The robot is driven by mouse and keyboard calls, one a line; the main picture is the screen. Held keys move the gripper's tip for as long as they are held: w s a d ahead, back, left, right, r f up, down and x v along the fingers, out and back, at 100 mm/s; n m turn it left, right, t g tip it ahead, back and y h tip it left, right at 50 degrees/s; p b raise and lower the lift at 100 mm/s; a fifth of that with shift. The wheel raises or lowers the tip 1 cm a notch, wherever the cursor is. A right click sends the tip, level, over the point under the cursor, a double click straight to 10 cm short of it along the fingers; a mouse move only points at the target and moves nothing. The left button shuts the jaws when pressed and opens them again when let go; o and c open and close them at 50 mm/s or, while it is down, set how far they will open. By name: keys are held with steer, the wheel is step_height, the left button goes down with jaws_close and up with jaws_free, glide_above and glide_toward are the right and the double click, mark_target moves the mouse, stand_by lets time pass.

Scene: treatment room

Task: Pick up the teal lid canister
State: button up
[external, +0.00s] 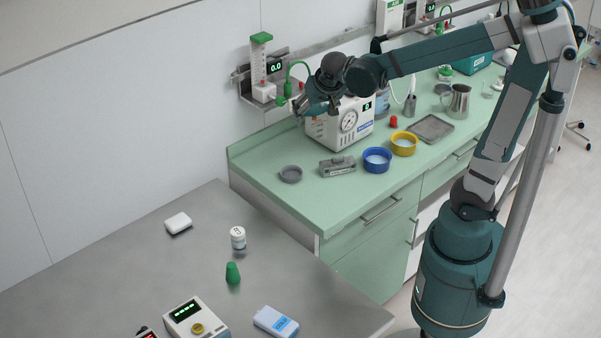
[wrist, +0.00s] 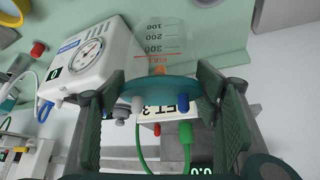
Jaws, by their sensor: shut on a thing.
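The teal lid canister (wrist: 162,42) has a clear body with 100, 200 and 300 marks and a red line. Its teal lid (wrist: 160,89) carries small coloured ports and lies between the two fingers of my gripper (wrist: 160,80) in the wrist view. My gripper is shut on the canister. In the external view my gripper (external: 312,102) is by the wall, at the left end of the white suction machine (external: 340,122). The canister cannot be made out there. I cannot tell whether its bottom touches the counter.
The white machine with a round gauge (wrist: 90,52) stands close beside the canister. A wall flowmeter (external: 260,65) with a green hose is just left of my gripper. A blue ring container (external: 377,160), a yellow one (external: 404,144) and a grey dish (external: 290,174) sit on the green counter.

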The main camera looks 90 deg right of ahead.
steer(key=shift+r+p, duration=0.3)
steer(key=shift+r, duration=1.65)
steer(key=shift+a, duration=0.1)
